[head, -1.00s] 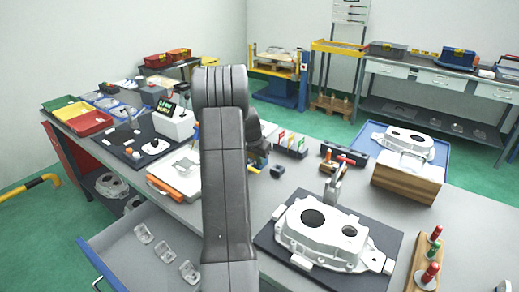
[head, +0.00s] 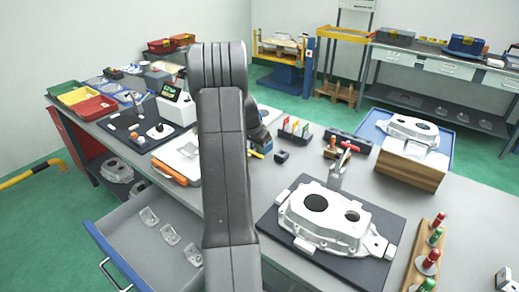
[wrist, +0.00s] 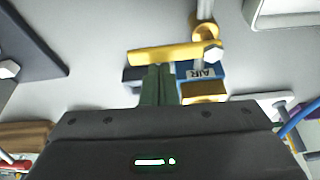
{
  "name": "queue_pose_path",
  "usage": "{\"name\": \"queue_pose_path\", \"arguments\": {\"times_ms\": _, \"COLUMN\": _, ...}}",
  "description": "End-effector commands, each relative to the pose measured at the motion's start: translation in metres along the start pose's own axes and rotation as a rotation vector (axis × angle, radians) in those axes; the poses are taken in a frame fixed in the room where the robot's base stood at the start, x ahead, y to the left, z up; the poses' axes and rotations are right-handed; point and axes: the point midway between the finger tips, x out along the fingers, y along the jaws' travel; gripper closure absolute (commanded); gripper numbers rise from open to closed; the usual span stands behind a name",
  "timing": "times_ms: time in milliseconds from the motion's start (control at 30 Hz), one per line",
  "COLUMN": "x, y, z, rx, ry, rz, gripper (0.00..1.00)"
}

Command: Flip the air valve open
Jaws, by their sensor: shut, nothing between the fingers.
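The air valve shows in the wrist view as a blue block with an "AIR" label (wrist: 201,74). Its yellow lever (wrist: 165,54) lies crosswise to the line of the brass-coloured fittings and pipe, with a silver bolt at its right end. My gripper (wrist: 158,70) is shut and empty, its dark green fingers reaching to the lever's middle-left part. I cannot tell whether the tips touch the lever. In the head view my arm hides much of this spot; a bit of blue and yellow (head: 256,154) shows beside it, and the fingertips are hidden.
A large aluminium casting (head: 329,218) lies on a dark mat to the right of my arm. A red-handled clamp (head: 339,170) stands behind it. A row of coloured tags (head: 294,130) and a small dark block (head: 281,156) are close to the valve. An open drawer (head: 140,250) juts out at front left.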

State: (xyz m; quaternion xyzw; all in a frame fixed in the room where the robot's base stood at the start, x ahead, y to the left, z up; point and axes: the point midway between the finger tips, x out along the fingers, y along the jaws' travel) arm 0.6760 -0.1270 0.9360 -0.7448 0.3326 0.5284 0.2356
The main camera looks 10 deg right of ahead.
Motion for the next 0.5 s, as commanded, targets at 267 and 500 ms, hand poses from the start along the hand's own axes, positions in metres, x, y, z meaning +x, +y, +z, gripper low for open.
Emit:
{"name": "queue_pose_path", "arguments": {"times_ms": 267, "x": 0.0003, "y": 0.0003, "z": 0.0023, "rx": 0.038, "ry": 0.0, "rz": 0.012, "gripper": 1.0}}
{"name": "queue_pose_path", "arguments": {"times_ms": 500, "x": 0.0006, "y": 0.0008, "z": 0.0057, "rx": 0.091, "ry": 0.0, "rz": 0.03, "gripper": 1.0}}
